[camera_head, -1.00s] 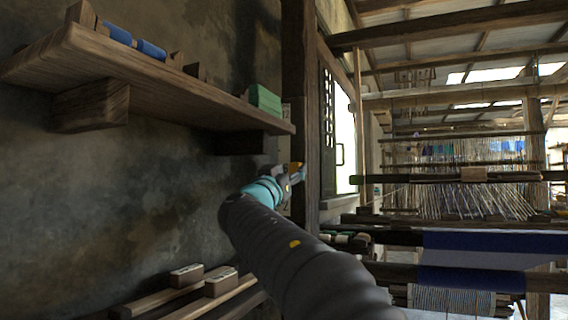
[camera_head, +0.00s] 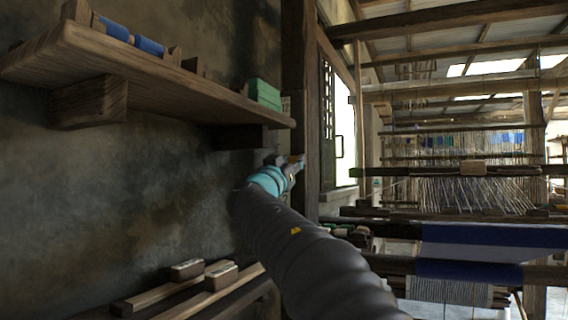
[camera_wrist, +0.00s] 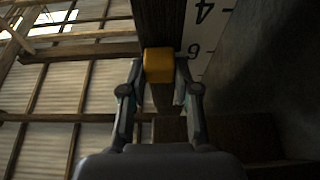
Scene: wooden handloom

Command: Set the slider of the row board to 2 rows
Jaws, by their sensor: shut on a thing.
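The row board shows in the wrist view as a pale strip (camera_wrist: 212,32) with the numbers 4 and 6, along a dark wooden post. The orange slider (camera_wrist: 158,66) sits between my fingertips, close to the 6. The 4 lies farther up the picture. In the head view the board's upper end (camera_head: 286,104) shows a 12 beside the post, next to the shelf's end. My gripper (camera_wrist: 160,72) is shut on the slider, one finger on each side. In the head view my gripper (camera_head: 292,162) is small, below the shelf's end, and hides much of the board and slider.
A wooden shelf (camera_head: 180,92) juts from the wall above my gripper, with green blocks (camera_head: 264,94) near its end. The dark post (camera_head: 300,70) stands beside the board. The loom (camera_head: 470,190) is at the right. Wooden bars (camera_head: 200,290) lie at the lower left.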

